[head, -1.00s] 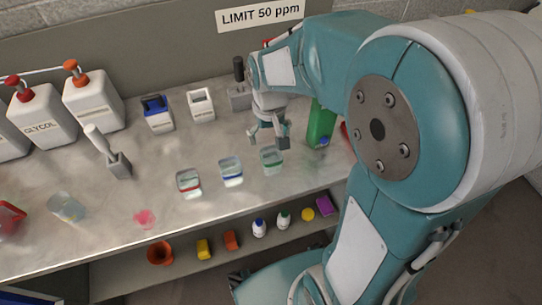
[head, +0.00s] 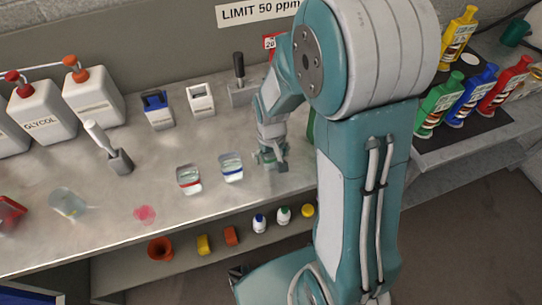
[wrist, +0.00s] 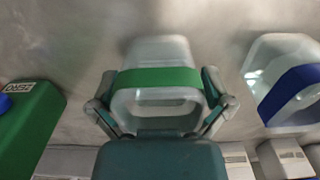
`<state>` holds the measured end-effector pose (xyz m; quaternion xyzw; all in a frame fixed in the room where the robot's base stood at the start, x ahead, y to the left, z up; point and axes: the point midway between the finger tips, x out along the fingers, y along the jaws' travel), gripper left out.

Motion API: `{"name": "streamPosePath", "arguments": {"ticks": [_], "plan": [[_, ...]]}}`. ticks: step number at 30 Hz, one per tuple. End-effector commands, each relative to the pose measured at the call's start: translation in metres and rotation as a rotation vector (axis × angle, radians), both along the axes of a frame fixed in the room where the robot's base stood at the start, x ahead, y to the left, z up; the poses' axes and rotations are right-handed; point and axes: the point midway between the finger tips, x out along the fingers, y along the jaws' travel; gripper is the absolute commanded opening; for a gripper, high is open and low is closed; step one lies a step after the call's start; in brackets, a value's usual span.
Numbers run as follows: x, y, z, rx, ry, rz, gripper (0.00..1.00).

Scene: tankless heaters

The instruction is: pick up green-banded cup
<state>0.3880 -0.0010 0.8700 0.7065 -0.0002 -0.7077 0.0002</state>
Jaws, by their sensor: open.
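The green-banded cup (wrist: 155,50) is clear with a green band and fills the middle of the wrist view. My gripper (wrist: 161,88) is open, with one finger on each side of the cup near its band. I cannot tell whether the fingers touch it. In the head view my gripper (head: 271,156) is low over the bench, to the right of the blue-banded cup, and largely hides the green-banded cup.
The blue-banded cup (head: 231,168) and red-banded cup (head: 189,180) stand close by on the left. A green container (wrist: 28,128) is on the other side, mostly hidden by my arm in the head view. White jugs (head: 95,95) stand at the back left. A lower shelf (head: 185,254) holds small items.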

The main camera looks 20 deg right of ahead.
Motion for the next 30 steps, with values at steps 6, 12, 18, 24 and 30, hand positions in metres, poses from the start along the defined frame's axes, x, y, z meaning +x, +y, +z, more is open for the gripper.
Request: {"name": "streamPosePath", "arguments": {"ticks": [6,12,18,24,30], "plan": [[0.000,0.000,-0.001,0.000,0.000,0.000,1.00],[0.000,0.000,-0.001,0.000,0.001,0.000,0.38],[-0.001,0.000,-0.002,0.000,0.003,0.000,0.37],[-0.002,0.000,-0.001,0.000,0.005,0.000,0.37],[-0.001,0.000,0.015,0.000,0.001,0.000,0.19]]}}
